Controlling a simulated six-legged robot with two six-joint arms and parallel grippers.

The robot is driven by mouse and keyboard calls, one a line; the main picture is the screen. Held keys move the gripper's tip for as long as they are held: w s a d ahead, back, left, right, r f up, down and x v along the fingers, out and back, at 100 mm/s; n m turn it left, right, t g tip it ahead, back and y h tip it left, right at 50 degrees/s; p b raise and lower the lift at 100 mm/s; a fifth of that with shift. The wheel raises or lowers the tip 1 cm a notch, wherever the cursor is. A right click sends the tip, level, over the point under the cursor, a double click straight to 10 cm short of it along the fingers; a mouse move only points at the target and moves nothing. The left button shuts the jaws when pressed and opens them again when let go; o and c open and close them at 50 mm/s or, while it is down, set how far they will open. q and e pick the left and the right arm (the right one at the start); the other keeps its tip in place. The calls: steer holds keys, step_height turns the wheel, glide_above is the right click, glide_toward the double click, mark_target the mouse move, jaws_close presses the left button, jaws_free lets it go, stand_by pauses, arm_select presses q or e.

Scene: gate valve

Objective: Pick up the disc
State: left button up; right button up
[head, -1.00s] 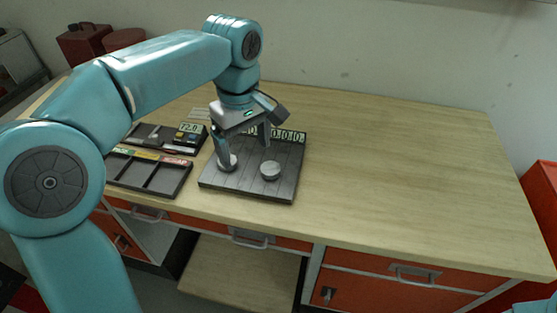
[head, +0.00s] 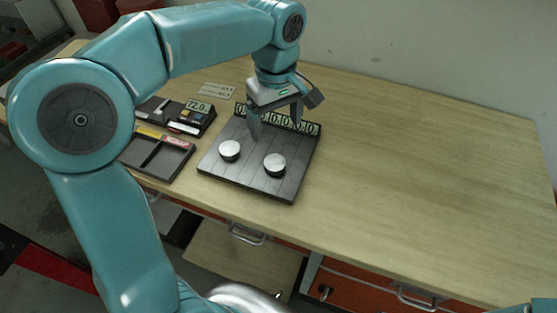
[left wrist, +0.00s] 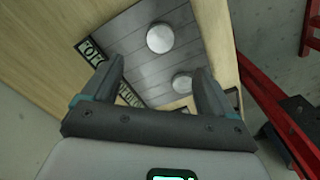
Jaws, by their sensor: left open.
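Two round, pale-topped discs stand on a dark grooved board. The left disc (head: 230,150) and the right disc (head: 275,164) are apart from each other in the head view. Both also show in the left wrist view, one disc (left wrist: 160,38) beyond the fingertips and the other disc (left wrist: 182,82) close to one finger. My left gripper (head: 277,133) is open and empty above the rear part of the board, behind the discs. Its fingers (left wrist: 160,80) are spread wide in the wrist view. My right gripper does not show.
The board (head: 250,185) has a row of number labels (head: 300,125) along its back edge. A compartment tray (head: 160,157) and a device reading 72.0 (head: 192,115) stand to its left. The tabletop (head: 420,190) to the right is clear.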

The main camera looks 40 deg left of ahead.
arm_select(q)
glide_above(275, 163)
steer(key=f, duration=0.6)
steer(key=shift+s+d+f, duration=0.2)
steer(key=shift+d+f, duration=0.05)
steer(key=shift+f, duration=0.15)
steer(key=f, duration=0.2)
steer(key=f+p, duration=0.1)
steer(key=f, duration=0.2)
steer(key=shift+w+a+f, duration=0.15)
steer(key=shift+w+f, duration=0.05)
steer(key=shift+f, duration=0.15)
steer(key=shift+a+f, duration=0.15)
steer(key=c, duration=1.4)
steer(key=shift+c, duration=0.2)
